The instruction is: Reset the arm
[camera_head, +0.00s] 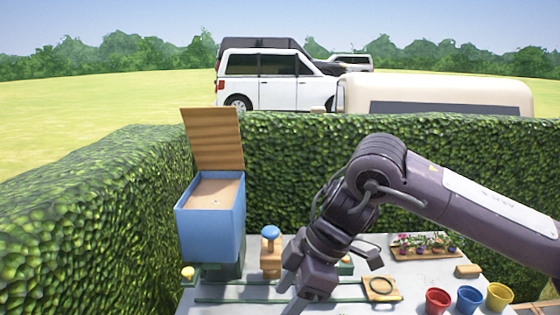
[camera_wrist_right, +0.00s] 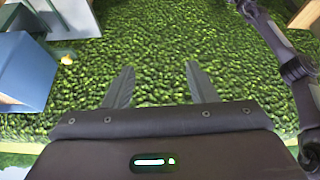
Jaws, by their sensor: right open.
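My right arm (camera_head: 375,165) comes in from the right in the head view, bends at a joint above the table and hangs down over its middle. In the right wrist view my right gripper (camera_wrist_right: 160,68) is open, its two fingers apart with nothing between them, against a background of green hedge. How the fingers sit is hard to make out in the head view. My left gripper is not in view.
A blue box (camera_head: 210,232) with a raised wooden lid (camera_head: 212,138) stands at the left. The table (camera_head: 420,272) holds a flower tray (camera_head: 425,252), red (camera_head: 437,301), blue (camera_head: 468,299) and yellow (camera_head: 499,296) pots, and a blue-topped wooden piece (camera_head: 270,250). Hedge (camera_head: 300,160) surrounds it.

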